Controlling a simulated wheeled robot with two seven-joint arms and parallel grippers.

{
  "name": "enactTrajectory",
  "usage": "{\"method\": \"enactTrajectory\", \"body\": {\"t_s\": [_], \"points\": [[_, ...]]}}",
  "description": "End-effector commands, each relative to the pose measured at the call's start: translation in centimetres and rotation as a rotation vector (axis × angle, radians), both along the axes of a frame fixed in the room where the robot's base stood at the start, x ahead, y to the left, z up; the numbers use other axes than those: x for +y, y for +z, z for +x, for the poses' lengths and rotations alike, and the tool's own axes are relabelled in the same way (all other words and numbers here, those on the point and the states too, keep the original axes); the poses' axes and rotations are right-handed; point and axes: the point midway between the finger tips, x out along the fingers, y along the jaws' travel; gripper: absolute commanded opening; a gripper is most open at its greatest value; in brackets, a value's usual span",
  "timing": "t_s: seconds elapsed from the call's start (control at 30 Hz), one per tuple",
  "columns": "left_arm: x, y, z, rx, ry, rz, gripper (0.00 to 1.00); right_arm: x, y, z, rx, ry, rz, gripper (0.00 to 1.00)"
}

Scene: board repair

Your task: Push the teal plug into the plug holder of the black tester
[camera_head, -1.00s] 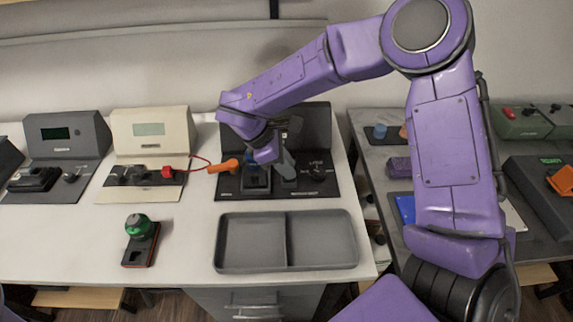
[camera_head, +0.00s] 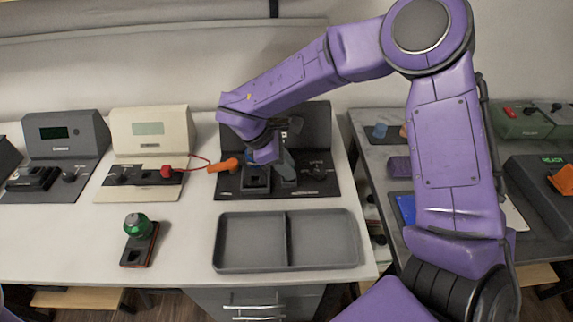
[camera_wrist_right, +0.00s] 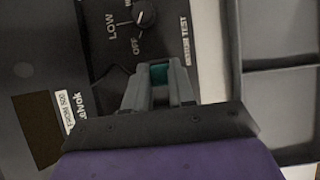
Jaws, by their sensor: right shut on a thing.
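The black tester (camera_head: 316,125) stands on the white bench, with a dark front panel that carries a dial (camera_wrist_right: 143,14). My right gripper (camera_head: 284,172) reaches down over that panel, its fingers close to the surface. In the right wrist view its fingers (camera_wrist_right: 159,88) are shut on the teal plug (camera_wrist_right: 158,72), of which only a small part shows between the fingertips. The plug's lower end and the plug holder under it are hidden, so I cannot tell how deep the plug sits. A black socket block (camera_head: 256,181) is left of the gripper. My left gripper is out of view.
An orange handle (camera_head: 225,165) on a red wire lies at the tester's left edge, near a cream tester (camera_head: 150,128). A grey two-part tray (camera_head: 250,266) is in front. A green-topped block (camera_head: 138,228) stands left of it. Another table is at right.

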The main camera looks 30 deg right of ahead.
Motion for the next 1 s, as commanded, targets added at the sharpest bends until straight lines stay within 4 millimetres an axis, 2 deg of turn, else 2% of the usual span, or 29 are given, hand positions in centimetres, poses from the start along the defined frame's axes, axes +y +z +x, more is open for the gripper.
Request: {"method": "enactTrajectory", "body": {"t_s": [0.43,0.47,0.53,0.57,0.77,0.8,0.83,1.0], "points": [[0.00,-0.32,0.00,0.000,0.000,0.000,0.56,0.00,-0.32,-0.02,0.001,0.000,0.001,0.00],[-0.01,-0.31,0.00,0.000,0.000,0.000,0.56,0.00,-0.32,-0.02,0.001,0.000,0.001,0.28],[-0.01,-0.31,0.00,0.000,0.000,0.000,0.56,-0.01,-0.31,-0.02,0.001,0.000,0.001,0.50],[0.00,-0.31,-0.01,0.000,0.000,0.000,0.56,-0.01,-0.31,-0.02,0.001,0.000,0.000,0.54],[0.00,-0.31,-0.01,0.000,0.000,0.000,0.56,0.00,-0.30,-0.01,0.000,0.000,0.000,0.54],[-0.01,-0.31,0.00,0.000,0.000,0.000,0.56,0.01,-0.31,-0.02,0.000,0.000,0.000,0.67],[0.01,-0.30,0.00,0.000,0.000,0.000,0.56,0.01,-0.31,-0.02,0.000,0.000,0.000,0.69],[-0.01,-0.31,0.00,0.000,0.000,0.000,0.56,0.01,-0.30,0.00,0.000,0.000,0.000,0.69]]}}
